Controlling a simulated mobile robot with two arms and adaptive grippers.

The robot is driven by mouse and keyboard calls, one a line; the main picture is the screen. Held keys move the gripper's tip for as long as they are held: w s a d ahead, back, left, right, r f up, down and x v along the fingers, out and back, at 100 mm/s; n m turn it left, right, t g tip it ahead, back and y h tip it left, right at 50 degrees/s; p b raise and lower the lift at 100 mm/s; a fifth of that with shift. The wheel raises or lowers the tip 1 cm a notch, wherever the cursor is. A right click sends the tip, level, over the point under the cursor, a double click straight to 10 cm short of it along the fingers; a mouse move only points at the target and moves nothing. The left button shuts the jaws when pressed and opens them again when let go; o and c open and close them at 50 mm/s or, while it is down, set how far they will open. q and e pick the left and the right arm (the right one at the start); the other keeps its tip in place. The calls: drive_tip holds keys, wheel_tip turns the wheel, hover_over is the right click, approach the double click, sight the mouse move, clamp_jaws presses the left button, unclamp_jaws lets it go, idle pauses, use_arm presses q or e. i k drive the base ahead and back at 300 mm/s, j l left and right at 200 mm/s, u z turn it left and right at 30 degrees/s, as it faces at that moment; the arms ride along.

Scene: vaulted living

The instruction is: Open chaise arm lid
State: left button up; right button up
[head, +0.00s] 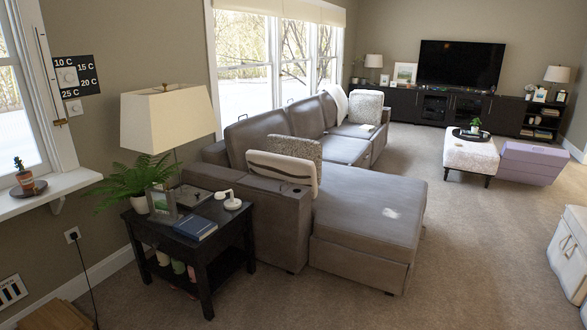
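A grey-brown leather sectional sofa stands in the middle of the head view, with its chaise (370,215) toward me. The chaise arm (262,222) is the near, left end block, beside the black side table. Its top (235,182) looks flat and closed, with a small round cup holder (283,188) toward its right end. I cannot make out the lid's seam or handle. A striped cream pillow (283,166) leans at the arm's back edge. Neither of my grippers is in view.
The black side table (205,255) holds a lamp (168,120), a fern (140,178), a blue book (194,228) and a white device (229,200). Open carpet (470,260) lies right of the chaise. A tufted ottoman (471,153) and purple box (531,162) stand farther back.

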sight(251, 182)
drive_tip(key=i+z, duration=0.1)
drive_tip(key=i, duration=2.55)
